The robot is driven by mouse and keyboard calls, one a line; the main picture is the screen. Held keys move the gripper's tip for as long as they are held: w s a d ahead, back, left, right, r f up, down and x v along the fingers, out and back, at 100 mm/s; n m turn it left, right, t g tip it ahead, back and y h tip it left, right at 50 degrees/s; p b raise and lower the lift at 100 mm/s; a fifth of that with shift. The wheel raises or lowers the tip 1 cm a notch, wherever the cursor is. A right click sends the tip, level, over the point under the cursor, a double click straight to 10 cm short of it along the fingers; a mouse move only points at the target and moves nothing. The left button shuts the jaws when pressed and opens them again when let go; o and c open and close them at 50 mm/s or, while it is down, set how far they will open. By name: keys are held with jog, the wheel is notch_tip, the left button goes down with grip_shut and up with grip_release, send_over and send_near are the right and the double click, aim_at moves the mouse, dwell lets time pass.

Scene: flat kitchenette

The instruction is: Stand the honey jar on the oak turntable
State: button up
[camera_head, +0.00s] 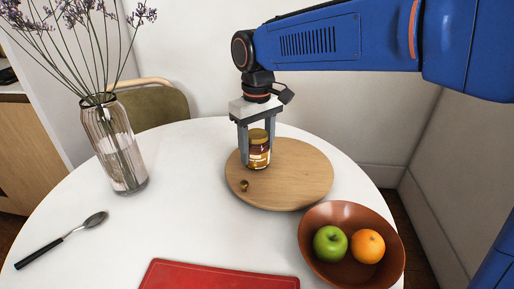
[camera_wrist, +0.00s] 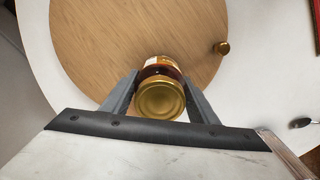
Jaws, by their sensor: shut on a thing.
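The honey jar (camera_head: 259,151) is amber with a gold lid and a pale label. It is upright between the fingers of my gripper (camera_head: 256,150), which is shut on it. In the wrist view the jar's gold lid (camera_wrist: 160,97) shows between the two grey fingers. The oak turntable (camera_head: 300,172) is a round wooden board on the white table. The jar is over its left part in the head view; I cannot tell for sure whether its base touches the wood. A small brass knob (camera_head: 244,185) sits near the turntable's front left edge and also shows in the wrist view (camera_wrist: 221,47).
A brown bowl (camera_head: 312,255) with a green apple and an orange stands in front of the turntable, to the right. A glass vase (camera_head: 118,150) of dried flowers is at left. A spoon (camera_head: 62,238) and a red board (camera_head: 215,276) lie nearer. The table between is clear.

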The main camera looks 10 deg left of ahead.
jog(key=shift+f, duration=0.1)
jog(key=o, duration=1.5)
notch_tip(320, 180, up, 12)
jog(key=shift+r, duration=0.15)
jog(key=shift+s, duration=0.1)
